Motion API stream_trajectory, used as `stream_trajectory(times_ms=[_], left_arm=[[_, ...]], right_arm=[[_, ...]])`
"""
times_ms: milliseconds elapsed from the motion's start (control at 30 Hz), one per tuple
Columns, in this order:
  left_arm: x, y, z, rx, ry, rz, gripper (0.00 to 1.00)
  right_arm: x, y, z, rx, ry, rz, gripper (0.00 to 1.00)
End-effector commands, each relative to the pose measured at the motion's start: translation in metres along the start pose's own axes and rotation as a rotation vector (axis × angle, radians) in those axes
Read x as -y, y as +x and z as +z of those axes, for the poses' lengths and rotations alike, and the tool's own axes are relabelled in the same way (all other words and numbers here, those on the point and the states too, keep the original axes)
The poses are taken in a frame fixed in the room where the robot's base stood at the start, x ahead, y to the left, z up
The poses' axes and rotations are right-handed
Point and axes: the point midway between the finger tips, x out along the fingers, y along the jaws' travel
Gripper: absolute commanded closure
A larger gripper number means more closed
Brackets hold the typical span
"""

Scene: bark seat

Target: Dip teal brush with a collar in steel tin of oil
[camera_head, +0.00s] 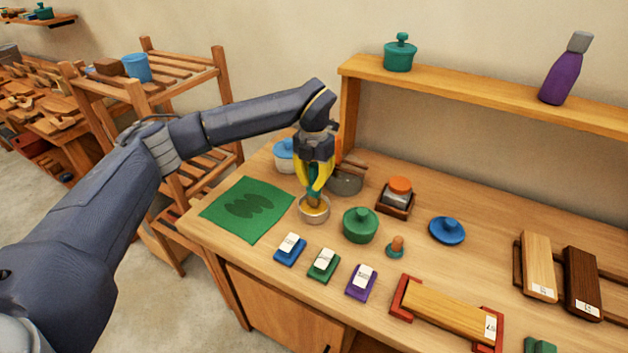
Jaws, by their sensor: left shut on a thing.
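My left gripper (318,185) points down over the bench with its yellow fingers shut on the teal brush (314,196). Little of the brush shows between the fingers, and its collar cannot be made out. The brush's lower end is at the mouth of the steel tin (313,215), a small round open tin with yellowish oil inside. The lower end looks to be within the rim, but how deep it sits cannot be told. My right gripper is out of view.
A green cloth (226,218) with dark marks lies left of the tin. A green lidded pot (360,225) stands close on its right, and a grey pan (346,183) behind. Blue, green and purple labelled blocks (323,266) line the front. A shelf (465,98) spans the back.

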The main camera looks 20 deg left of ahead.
Motion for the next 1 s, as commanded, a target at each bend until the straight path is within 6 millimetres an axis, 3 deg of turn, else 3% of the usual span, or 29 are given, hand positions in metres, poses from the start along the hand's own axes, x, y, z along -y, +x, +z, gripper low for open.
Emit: stream_trajectory(times_ms=[1000], left_arm=[[0.0,0.0083,-0.0002,-0.001,0.0,0.0,1.0]], right_arm=[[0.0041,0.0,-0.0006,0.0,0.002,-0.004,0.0]])
